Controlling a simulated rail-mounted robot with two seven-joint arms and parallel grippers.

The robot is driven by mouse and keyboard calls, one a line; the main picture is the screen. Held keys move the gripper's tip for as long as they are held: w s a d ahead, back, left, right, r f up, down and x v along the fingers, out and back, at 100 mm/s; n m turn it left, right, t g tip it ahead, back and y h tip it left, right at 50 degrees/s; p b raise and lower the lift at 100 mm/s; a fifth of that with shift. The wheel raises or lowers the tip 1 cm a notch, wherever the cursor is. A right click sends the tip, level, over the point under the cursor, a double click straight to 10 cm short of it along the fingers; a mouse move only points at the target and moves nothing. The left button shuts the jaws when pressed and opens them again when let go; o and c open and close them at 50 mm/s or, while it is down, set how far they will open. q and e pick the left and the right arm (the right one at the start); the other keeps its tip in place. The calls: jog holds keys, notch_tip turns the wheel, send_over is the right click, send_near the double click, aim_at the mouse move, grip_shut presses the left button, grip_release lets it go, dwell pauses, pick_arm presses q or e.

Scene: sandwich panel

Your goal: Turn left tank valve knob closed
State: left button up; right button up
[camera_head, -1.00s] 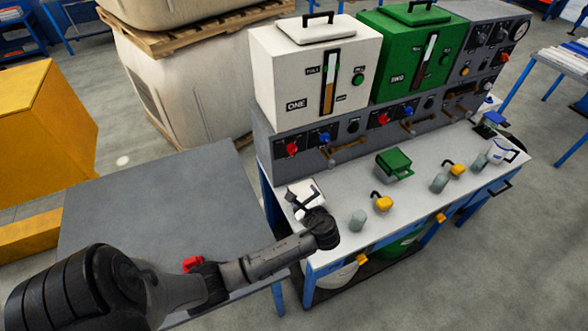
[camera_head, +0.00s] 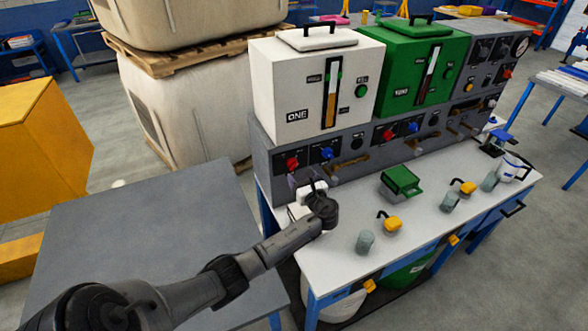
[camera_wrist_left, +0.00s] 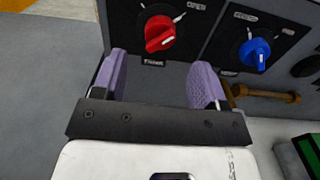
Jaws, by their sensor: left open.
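Below the white tank marked ONE (camera_head: 280,88), the grey panel holds a red knob (camera_head: 292,162) and a blue knob (camera_head: 326,153). In the left wrist view the red knob (camera_wrist_left: 160,33) is straight ahead, a little above the fingers, and the blue knob (camera_wrist_left: 255,54) is to its right. Each knob sits on a black plate; the small labels are hard to read. My left gripper (camera_wrist_left: 160,84) is open, with two purple pads apart and nothing between them. It is in front of and below the red knob, apart from it. My right gripper is not in view.
A brown handle (camera_wrist_left: 266,93) sticks out below the blue knob. A green tank (camera_head: 410,65) stands right of the white one. On the white worktop are a green box (camera_head: 402,181), yellow-topped items (camera_head: 392,223) and grey cups (camera_head: 365,241). A grey table (camera_head: 130,225) is left.

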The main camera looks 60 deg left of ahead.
aim_at(294, 165)
pick_arm(q)
jog(key=shift+w+a+b, duration=0.2)
jog(key=shift+a, duration=1.3)
jog(key=shift+w+a+b, duration=0.15)
jog(key=shift+a+b, duration=0.05)
jog(key=shift+a, duration=1.25)
jog(key=shift+c, duration=0.4)
jog(key=c, duration=0.8)
jog(key=shift+c, duration=0.2)
